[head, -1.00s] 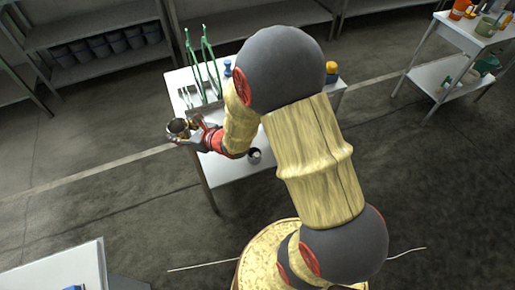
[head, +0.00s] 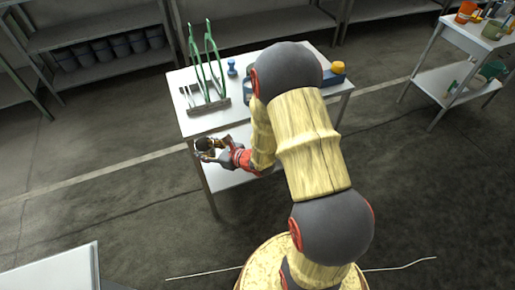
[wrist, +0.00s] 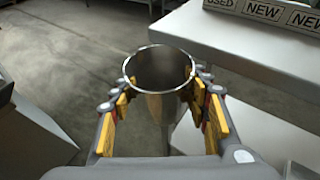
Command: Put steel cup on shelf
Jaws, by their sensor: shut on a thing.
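The steel cup (wrist: 158,72) is a shiny round cup, open end up, held between the yellow-padded fingers of my gripper (wrist: 160,105). In the head view the cup (head: 207,146) and my gripper (head: 212,150) are at the front left of the white table. The lower white shelf (head: 228,180) lies under the table top, partly hidden by my arm. In the wrist view the shelf (wrist: 245,135) is to the right of and below the cup. The cup looks apart from it; the exact height is unclear.
The white table top (head: 205,122) carries a rack with green-handled tools (head: 207,105), a blue item (head: 232,68) and a yellow item (head: 338,67). A label strip reading USED and NEW (wrist: 262,12) stands on it. Another loaded table (head: 470,35) is at right. Floor at left is clear.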

